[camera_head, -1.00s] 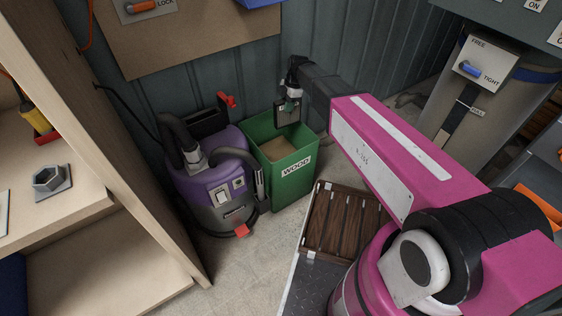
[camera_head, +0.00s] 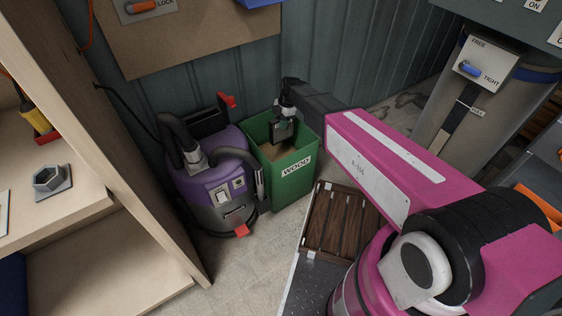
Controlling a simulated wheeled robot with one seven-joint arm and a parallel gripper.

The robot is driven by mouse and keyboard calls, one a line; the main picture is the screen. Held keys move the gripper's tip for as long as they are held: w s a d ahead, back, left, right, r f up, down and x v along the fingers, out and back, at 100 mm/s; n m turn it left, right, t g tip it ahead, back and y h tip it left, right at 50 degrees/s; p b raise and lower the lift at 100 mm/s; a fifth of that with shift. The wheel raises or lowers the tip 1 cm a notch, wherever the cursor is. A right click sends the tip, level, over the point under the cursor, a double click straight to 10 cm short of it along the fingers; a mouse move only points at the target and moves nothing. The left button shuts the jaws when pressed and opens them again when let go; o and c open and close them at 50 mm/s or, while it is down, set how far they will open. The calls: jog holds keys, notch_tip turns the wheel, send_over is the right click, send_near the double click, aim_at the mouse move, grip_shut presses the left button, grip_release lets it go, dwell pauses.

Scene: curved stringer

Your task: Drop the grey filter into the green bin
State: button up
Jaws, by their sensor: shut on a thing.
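The green bin (camera_head: 295,187) stands on the floor against the back wall and carries a white label reading WOOD. Light brown material shows inside it. My gripper (camera_head: 284,112) points down over the bin's opening. It is shut on a small dark grey block, the grey filter (camera_head: 283,130), whose lower part hangs at about rim level or a little inside the opening. The fingertips are small and partly hidden at this distance. My pink arm reaches in from the right.
A purple and grey vacuum (camera_head: 213,190) with a black hose stands close to the bin's left side. A dark slatted wooden pallet (camera_head: 338,220) lies in front of the bin to the right. A beige cylinder (camera_head: 468,110) with a FREE/TIGHT lever stands at right. A wooden shelf (camera_head: 150,170) is at left.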

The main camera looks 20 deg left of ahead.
jog(key=shift+f, duration=0.15)
jog(key=o, duration=1.1)
jog(key=shift+c, duration=0.2)
jog(key=v, duration=1)
jog(key=shift+w+r, duration=0.1)
jog(key=shift+r, duration=0.3)
